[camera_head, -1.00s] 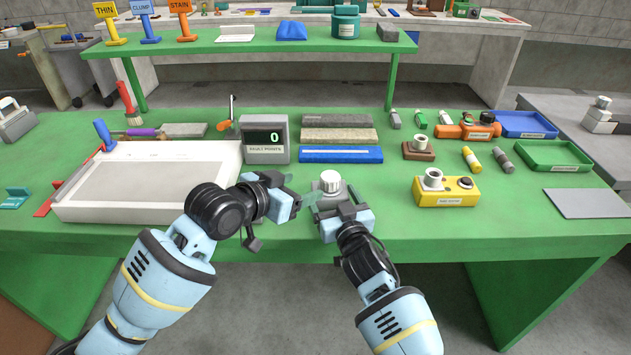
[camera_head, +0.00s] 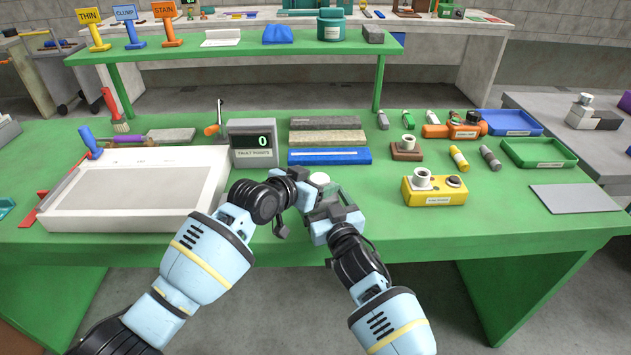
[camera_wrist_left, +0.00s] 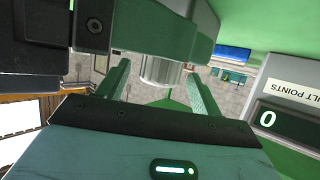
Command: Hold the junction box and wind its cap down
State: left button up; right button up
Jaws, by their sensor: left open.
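The pale, round cap (camera_head: 319,180) shows between my two grippers in the head view. In the left wrist view a ribbed, light grey cap (camera_wrist_left: 160,71) stands between the two fingers, with a gap on the right. My left gripper (camera_head: 310,189) is open at the cap, coming from the left. Its fingers (camera_wrist_left: 160,88) also show in the left wrist view. My right gripper (camera_head: 328,203) is just in front of the cap, low over the green table. The junction box under the cap is mostly hidden by the grippers, so I cannot tell whether the right fingers grip it.
A display box (camera_head: 253,143) reading 0 stands behind left. A large white panel (camera_head: 205,185) lies left. Several bars, including a blue one (camera_head: 330,157), lie behind the cap. A yellow box (camera_head: 435,191) stands right. The green table (camera_head: 380,215) is clear between.

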pick_arm(q)
jog(key=c, duration=1.2)
jog(key=shift+o, duration=0.2)
jog(key=shift+w+a+m+g+h, duration=0.1)
jog(key=shift+m+g+h, duration=0.5)
jog(key=shift+m+h, duration=0.15)
jog(key=shift+w+f+m+g+h, duration=0.15)
jog(key=shift+m+g+h, duration=0.6)
jog(key=shift+m+g, duration=0.45)
jog(key=shift+f+m, duration=0.1)
jog(key=shift+m, duration=0.15)
jog(key=o, duration=0.9)
jog(key=shift+o, duration=1.2)
